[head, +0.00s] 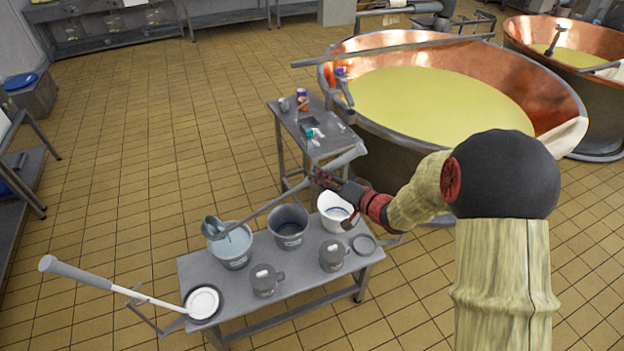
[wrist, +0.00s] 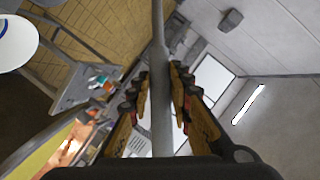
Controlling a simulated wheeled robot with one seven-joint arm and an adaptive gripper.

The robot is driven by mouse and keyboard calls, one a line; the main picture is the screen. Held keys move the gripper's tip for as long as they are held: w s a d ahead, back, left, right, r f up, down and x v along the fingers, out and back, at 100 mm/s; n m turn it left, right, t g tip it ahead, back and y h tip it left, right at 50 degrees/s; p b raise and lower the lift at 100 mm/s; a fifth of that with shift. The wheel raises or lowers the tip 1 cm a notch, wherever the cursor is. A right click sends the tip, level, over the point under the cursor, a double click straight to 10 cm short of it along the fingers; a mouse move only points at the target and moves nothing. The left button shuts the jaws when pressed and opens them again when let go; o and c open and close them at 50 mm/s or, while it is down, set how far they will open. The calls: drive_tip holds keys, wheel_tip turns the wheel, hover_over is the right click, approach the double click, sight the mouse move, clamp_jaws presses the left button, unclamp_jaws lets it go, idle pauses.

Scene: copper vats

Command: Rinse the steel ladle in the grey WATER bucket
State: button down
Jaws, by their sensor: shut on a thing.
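The steel ladle (head: 262,208) is held by its handle in my gripper (head: 322,180), which is shut on it. Its bowl (head: 212,228) is at the upper left rim of a grey bucket (head: 232,260) holding pale blue liquid; I cannot tell whether it touches. In the wrist view the ladle handle (wrist: 160,95) runs between the two fingers of my gripper (wrist: 160,90). A second grey bucket (head: 290,240) stands to the right, with darker contents. The bucket labels are too small to read.
The low grey bench (head: 315,285) also bears a white bucket (head: 335,212), two grey lidded jugs (head: 265,282) (head: 332,257) and a long-handled white disc tool (head: 203,302). A small side table (head: 320,145) and a copper vat (head: 550,110) stand behind.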

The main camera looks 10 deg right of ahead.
drive_tip(key=w+d+f+m+t+y+b, duration=0.1)
drive_tip(key=d+f+m+b, duration=0.2)
drive_tip(key=f, duration=1.1)
drive_tip(key=w+d+f+m+t+y+b, duration=0.1)
drive_tip(key=d+f+m+b, duration=0.3)
drive_tip(key=d+f+b, duration=0.6)
wheel_tip(320, 180, down, 5)
drive_tip(key=shift+w+d+r+y, duration=0.15)
drive_tip(key=shift+w+d+y, duration=0.35)
drive_tip(key=shift+w+d, duration=0.3)
drive_tip(key=shift+a, duration=0.1)
